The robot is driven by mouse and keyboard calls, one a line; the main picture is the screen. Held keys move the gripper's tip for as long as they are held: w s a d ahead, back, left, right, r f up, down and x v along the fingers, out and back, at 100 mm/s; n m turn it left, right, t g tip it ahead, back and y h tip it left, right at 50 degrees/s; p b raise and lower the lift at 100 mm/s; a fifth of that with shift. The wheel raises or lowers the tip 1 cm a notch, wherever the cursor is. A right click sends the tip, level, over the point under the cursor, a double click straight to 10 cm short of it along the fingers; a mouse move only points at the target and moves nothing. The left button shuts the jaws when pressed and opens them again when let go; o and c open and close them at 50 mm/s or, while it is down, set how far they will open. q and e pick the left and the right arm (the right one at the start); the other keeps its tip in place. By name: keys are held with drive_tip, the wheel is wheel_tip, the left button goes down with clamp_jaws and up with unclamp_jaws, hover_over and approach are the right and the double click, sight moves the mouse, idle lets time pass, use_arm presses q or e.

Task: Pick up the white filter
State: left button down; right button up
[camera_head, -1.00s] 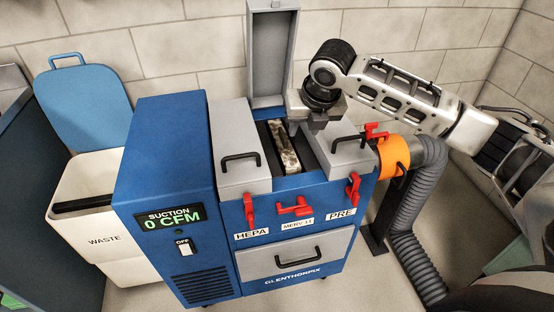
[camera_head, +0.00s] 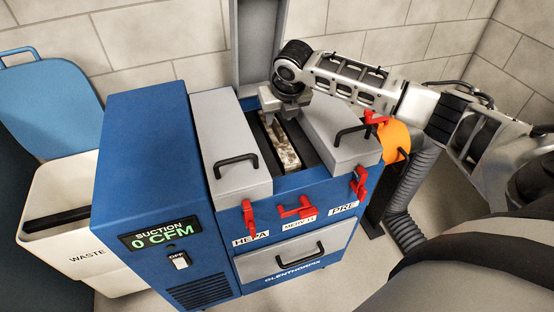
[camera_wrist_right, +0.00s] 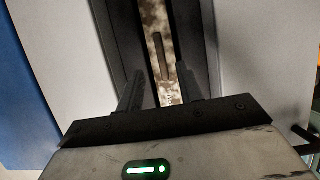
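The filter (camera_head: 287,155) is off-white with brown blotches of dirt. It sits in the open middle slot of the blue machine, above the MERV 11 label. In the right wrist view the filter (camera_wrist_right: 183,35) runs up the middle, with a dark strip, perhaps its handle, along it. My right gripper (camera_head: 277,110) is over the far end of the slot. In the wrist view its two fingers (camera_wrist_right: 160,90) are apart with the filter visible between and beyond them; I cannot tell whether they touch it. My left gripper is not in view.
Grey lids cover the HEPA (camera_head: 228,150) and PRE (camera_head: 342,135) bays. The middle lid (camera_head: 260,45) stands upright behind the slot. Red latches (camera_head: 297,207) line the front. A white waste bin (camera_head: 75,190) stands left, and an orange duct collar (camera_head: 395,141) with grey hose right.

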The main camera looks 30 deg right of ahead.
sight(278, 127)
drive_tip(key=shift+x, duration=2.8)
drive_tip(key=shift+d+r, duration=0.1)
clamp_jaws()
